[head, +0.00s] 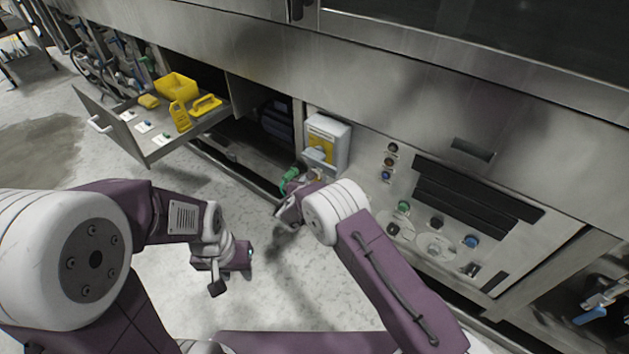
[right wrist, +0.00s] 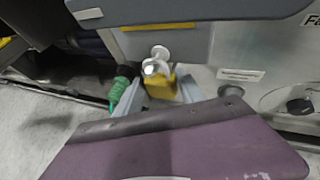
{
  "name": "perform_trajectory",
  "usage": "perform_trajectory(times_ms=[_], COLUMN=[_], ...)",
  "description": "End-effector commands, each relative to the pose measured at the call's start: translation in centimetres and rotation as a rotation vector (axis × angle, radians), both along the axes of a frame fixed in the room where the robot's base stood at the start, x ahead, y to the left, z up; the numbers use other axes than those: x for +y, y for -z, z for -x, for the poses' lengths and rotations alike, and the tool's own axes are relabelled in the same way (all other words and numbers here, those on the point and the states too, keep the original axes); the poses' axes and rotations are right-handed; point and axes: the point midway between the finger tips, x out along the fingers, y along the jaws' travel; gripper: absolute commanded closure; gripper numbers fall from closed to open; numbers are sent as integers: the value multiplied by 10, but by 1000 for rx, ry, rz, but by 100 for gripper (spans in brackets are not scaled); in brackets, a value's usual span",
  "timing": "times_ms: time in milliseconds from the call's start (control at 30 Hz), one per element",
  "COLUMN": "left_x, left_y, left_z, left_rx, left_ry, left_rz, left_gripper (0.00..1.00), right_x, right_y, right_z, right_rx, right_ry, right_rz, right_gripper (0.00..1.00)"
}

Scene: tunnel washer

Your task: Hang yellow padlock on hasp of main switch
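The main switch (head: 325,145) is a grey box with a yellow panel and a grey handle, on the machine front in the head view. The yellow padlock (right wrist: 161,87) sits between the fingertips of my right gripper (right wrist: 160,90), which look closed on its sides. Its silvery shackle (right wrist: 157,69) is at a round metal piece (right wrist: 160,52) below the switch's yellow strip; whether it passes through a hasp hole I cannot tell. In the head view my right arm largely hides this spot. My left gripper (head: 232,272) is open and empty above the floor.
An open drawer (head: 150,150) at left holds a yellow box (head: 176,86), other yellow items and small tags. Buttons and dials (head: 436,245) are right of the switch. The floor in front is clear.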

Motion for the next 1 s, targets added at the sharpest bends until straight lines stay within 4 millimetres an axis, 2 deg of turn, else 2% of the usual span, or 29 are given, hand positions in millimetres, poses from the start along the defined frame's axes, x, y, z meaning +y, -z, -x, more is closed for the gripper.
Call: perform_trajectory(times_ms=[33, 67, 433, 600, 800, 1000], left_x=[0, 0, 0, 0, 0, 0], left_y=[0, 0, -4, -24, -38, -40], left_z=[0, 0, 0, 0, 0, 0], left_rx=[0, 0, 0, 0, 0, 0], left_ry=[0, 0, 0, 0, 0, 0], left_rz=[0, 0, 0, 0, 0, 0], left_gripper=[64, 64, 64, 64, 64, 64], right_x=[0, 0, 2, 10, 18, 20], right_y=[0, 0, -4, -24, -38, -40], right_z=[0, 0, 5, 35, 69, 80], right_rx=[0, 0, 2, 2, 1, 0], right_ry=[0, 0, -1, -4, -3, 0], right_rz=[0, 0, 0, 2, 1, 0], right_gripper=[39, 31, 30, 30, 30, 30])
